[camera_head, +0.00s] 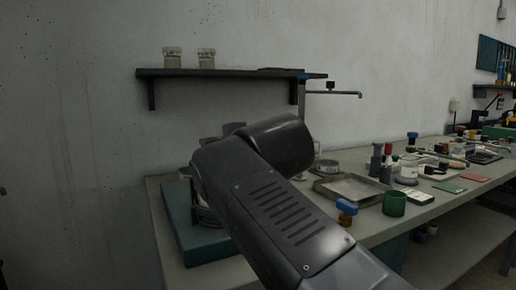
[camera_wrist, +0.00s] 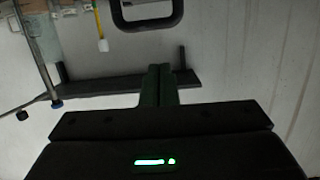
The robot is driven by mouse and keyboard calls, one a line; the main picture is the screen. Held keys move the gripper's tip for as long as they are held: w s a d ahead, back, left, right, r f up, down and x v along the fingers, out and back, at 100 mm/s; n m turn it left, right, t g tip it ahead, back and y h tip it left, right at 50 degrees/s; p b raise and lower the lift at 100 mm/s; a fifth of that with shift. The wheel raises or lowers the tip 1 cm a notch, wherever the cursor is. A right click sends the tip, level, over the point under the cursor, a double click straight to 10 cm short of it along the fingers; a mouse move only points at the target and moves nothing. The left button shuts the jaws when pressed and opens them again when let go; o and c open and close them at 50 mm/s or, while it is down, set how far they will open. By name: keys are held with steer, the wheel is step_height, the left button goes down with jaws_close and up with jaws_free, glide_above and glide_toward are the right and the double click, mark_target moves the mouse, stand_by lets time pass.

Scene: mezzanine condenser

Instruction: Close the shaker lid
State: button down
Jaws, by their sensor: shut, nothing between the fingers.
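A teal box-like unit (camera_head: 178,222), which seems to be the shaker, sits on the left end of the bench. My arm covers much of it, and I cannot make out its lid or how far open it is. In the wrist view a dark rounded loop (camera_wrist: 147,24), perhaps a handle, shows at the top edge, cut off by the frame. I cannot tell if it belongs to the lid. My gripper (camera_wrist: 158,70) shows in the wrist view with its two green fingers together and nothing between them. The loop lies beyond the fingertips, apparently apart from them. In the head view my arm hides the gripper.
A dark wall shelf (camera_head: 232,73) with two jars (camera_head: 190,57) hangs above the bench. A metal stand (camera_head: 301,110) with a side arm rises behind my arm. A metal tray (camera_head: 350,189), a green cup (camera_head: 394,203) and several small items crowd the bench (camera_head: 433,198) to the right.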

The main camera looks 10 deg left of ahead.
steer(key=s+d+f, duration=0.1)
steer(key=s+d, duration=0.4)
steer(key=s, duration=0.1)
steer(key=shift+p, duration=0.3)
steer(key=shift+w, duration=0.1)
steer(key=w+a, duration=0.2)
steer(key=w+a+r, duration=0.1)
steer(key=w+a, duration=0.1)
steer(key=w, duration=0.1)
steer(key=w+a+b, duration=0.1)
steer(key=w+a, duration=0.1)
steer(key=shift+w+a+r, duration=0.1)
steer(key=shift+w+r, duration=0.05)
steer(key=shift+w, duration=0.05)
step_height(320, 180, down, 2)
steer(key=shift+s+f+b, duration=0.15)
steer(key=shift+b, duration=0.8)
steer(key=shift+s+f+b, duration=0.1)
steer(key=shift+f+b, duration=0.4)
steer(key=shift+f, duration=0.25)
steer(key=shift+f, duration=0.1)
